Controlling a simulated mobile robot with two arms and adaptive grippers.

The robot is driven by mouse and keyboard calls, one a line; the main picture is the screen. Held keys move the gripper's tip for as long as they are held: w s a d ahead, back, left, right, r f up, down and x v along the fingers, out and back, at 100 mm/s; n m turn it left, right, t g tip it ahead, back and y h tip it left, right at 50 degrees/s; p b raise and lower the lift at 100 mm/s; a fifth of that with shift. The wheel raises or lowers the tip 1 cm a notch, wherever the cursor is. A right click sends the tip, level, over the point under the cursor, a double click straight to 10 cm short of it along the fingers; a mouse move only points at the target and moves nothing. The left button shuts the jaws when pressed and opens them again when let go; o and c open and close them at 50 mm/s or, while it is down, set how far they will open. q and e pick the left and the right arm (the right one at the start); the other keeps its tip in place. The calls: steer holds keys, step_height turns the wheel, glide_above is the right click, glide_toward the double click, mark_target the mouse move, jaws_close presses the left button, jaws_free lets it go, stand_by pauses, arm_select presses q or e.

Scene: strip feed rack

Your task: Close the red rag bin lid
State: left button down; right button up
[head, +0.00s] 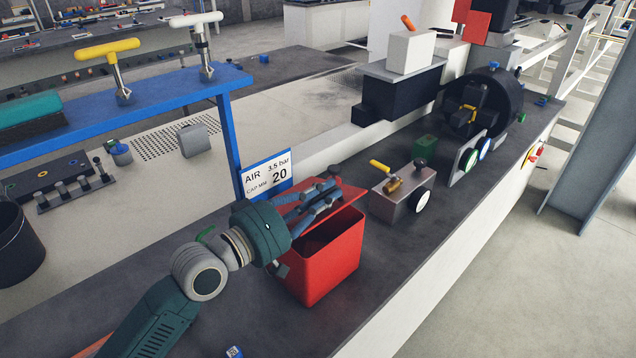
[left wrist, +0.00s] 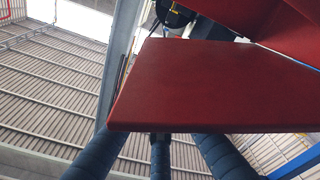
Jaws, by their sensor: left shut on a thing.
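The red rag bin (head: 335,267) stands on the dark bench top, and its dark opening shows between the rim and the lid. Its red lid (head: 287,199) is raised at the back of the bin, so the bin is open. My left gripper (head: 328,200) reaches over the bin from the left, its blue fingers at the lid and shut on it. In the left wrist view the lid (left wrist: 215,85) is a broad red panel across the fingers, which partly disappear behind it. The exact finger contact is hidden. My right gripper is not in view.
A sign reading AIR 3.5 bar (head: 266,174) hangs on a blue frame (head: 229,140) just behind the bin. A grey block with a yellow handle (head: 402,196) stands to the right. A black bucket (head: 18,245) is at far left.

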arm_select(q)
steer(key=shift+s+d+f+m, duration=0.25)
steer(key=shift+f+m, duration=0.25)
steer(key=shift+f, duration=0.1)
steer(key=c, duration=2.1)
jaws_free()
steer(key=v, duration=1.2)
